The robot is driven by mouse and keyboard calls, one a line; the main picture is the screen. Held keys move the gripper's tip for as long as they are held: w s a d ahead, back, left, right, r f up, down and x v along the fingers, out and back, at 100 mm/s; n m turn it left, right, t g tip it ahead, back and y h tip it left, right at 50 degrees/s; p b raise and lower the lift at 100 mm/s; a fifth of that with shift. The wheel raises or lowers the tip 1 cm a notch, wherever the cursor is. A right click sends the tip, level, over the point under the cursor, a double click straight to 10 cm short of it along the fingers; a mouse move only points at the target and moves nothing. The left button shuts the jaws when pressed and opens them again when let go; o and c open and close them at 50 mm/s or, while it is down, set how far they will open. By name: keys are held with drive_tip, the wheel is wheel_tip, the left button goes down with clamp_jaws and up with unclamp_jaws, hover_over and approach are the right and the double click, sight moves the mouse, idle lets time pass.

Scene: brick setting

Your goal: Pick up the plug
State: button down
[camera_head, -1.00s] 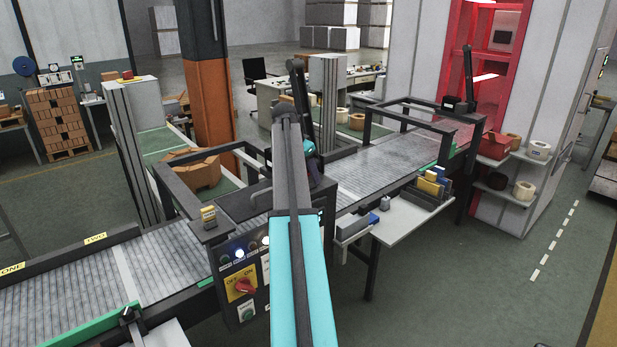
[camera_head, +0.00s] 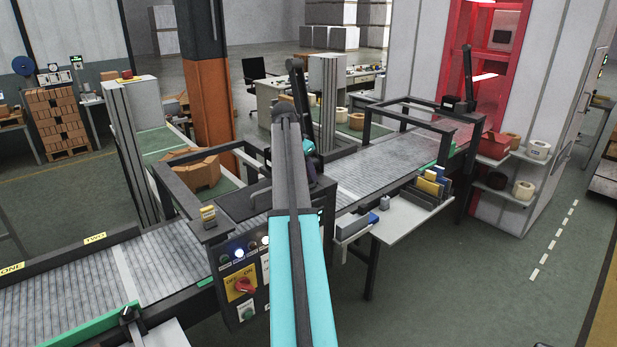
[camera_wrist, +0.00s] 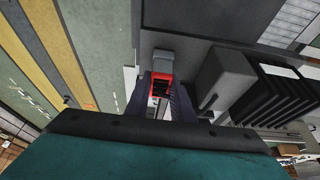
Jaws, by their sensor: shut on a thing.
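A small red piece with a dark hollow end, which appears to be the plug (camera_wrist: 161,79), lies between the fingers of my gripper (camera_wrist: 160,100) in the wrist view. The gripper is shut on it. A grey block-like part (camera_wrist: 164,58) adjoins the red piece on its far side; I cannot tell whether they are one piece. In the head view my arm runs up the middle and hides the gripper and the plug.
In the wrist view, a dark grey box (camera_wrist: 224,80) and black ribbed parts (camera_wrist: 285,95) stand close to the right of the gripper. In the head view, the conveyor (camera_head: 375,165), its control panel (camera_head: 240,287) and a white side table (camera_head: 408,226) surround my arm.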

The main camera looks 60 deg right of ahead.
drive_tip(key=shift+r+b, duration=1.15)
drive_tip(key=shift+r, duration=0.55)
drive_tip(key=s+a+r+b, duration=0.1)
drive_tip(key=s+a+b, duration=0.4)
drive_tip(key=s+a, duration=0.5)
drive_tip(key=shift+s+a+r, duration=0.25)
drive_tip(key=shift+a+r, duration=0.05)
drive_tip(key=shift+a, duration=0.75)
drive_tip(key=shift+s, duration=0.1)
